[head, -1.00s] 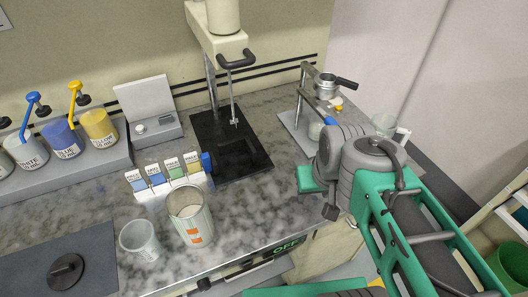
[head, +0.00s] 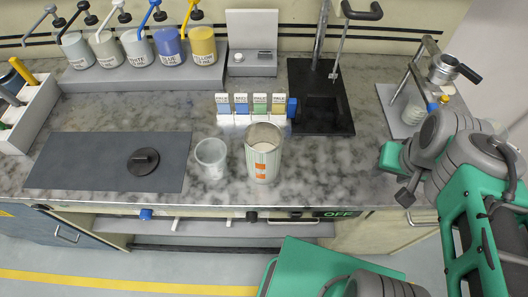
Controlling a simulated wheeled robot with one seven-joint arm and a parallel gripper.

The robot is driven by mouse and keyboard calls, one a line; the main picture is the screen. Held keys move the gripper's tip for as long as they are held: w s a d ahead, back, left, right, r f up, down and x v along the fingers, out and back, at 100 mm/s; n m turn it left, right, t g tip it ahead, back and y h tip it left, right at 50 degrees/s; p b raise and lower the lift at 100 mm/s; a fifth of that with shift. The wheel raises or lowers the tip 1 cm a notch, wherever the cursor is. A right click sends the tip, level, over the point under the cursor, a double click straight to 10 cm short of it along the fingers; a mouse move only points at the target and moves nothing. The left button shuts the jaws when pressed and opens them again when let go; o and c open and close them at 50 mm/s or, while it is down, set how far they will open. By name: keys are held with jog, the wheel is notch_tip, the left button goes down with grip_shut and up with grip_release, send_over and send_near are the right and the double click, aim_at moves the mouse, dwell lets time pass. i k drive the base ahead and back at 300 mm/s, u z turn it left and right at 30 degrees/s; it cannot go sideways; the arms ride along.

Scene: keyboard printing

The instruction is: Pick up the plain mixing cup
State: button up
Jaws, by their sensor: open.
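The plain mixing cup (head: 211,158) is a small, pale grey, see-through cup without markings. It stands upright on the marbled counter, left of centre. Right beside it stands a taller pale cup (head: 263,152) with orange marks and light contents. My gripper (head: 397,178) is at the end of my grey and green arm, at the right over the counter, well apart from both cups. It is open and holds nothing that I can see. Its fingers are hard to make out among the arm links.
A dark mat (head: 85,160) with a black round lid (head: 143,161) lies left of the cup. Colour cards (head: 258,104) and a black stand base (head: 318,95) are behind. Labelled pump pots line a grey shelf (head: 130,77). A press stand (head: 393,103) is at the right.

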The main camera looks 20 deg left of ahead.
aim_at(415, 111)
jog(key=u, duration=2.2)
jog(key=k, duration=0.7)
jog(key=z, duration=1.05)
jog(key=i, duration=0.5)
jog(key=u, duration=0.05)
